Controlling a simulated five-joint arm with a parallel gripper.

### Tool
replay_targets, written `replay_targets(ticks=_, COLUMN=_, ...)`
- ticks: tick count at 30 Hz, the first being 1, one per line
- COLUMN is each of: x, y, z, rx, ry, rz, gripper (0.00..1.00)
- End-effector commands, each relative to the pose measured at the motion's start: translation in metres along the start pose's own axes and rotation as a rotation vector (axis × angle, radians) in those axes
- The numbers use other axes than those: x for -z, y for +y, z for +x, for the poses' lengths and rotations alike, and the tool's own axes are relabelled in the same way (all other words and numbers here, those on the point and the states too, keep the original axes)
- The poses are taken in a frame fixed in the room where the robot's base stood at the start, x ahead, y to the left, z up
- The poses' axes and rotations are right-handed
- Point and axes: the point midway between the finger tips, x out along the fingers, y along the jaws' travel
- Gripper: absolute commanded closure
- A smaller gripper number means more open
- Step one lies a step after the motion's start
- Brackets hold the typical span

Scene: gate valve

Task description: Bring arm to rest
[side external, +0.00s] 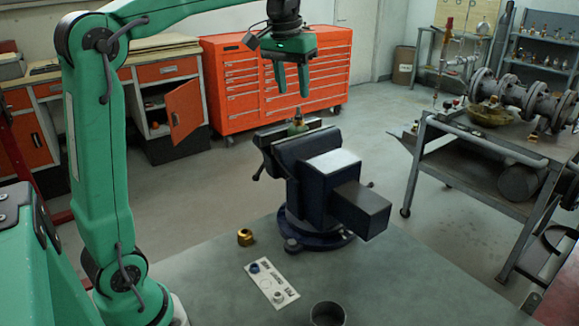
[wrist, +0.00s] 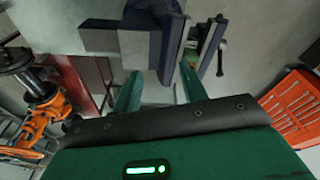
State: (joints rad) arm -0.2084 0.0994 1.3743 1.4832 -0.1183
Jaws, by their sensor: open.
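My green arm reaches over from the left in the side view. My gripper (side external: 291,92) hangs fingers down above the blue vise (side external: 308,190), with its two green fingers apart and nothing between them. A small part (side external: 297,125), greenish with a brass tone, stands upright in the vise jaws below the fingertips, with a clear gap between. The wrist view shows the two fingers (wrist: 158,90) spread, with the vise (wrist: 138,40) beyond them.
On the bench (side external: 200,285) are a brass fitting (side external: 245,237), a white label card (side external: 272,284) with small round parts, and a grey cup (side external: 327,314). A red tool cabinet (side external: 240,90) stands behind. A cart (side external: 490,150) with flanged pipework is at the right.

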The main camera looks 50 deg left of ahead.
Motion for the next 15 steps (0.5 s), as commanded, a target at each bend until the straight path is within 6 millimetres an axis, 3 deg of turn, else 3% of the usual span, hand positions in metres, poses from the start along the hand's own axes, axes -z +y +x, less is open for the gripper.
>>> replay_targets(ticks=7, x=-0.053, y=0.012, z=0.002, rx=-0.017, ry=0.067, rz=0.072, gripper=0.58)
replay_targets(ticks=15, x=-0.111, y=0.019, z=0.017, rx=-0.037, ry=0.139, rz=0.147, gripper=0.58)
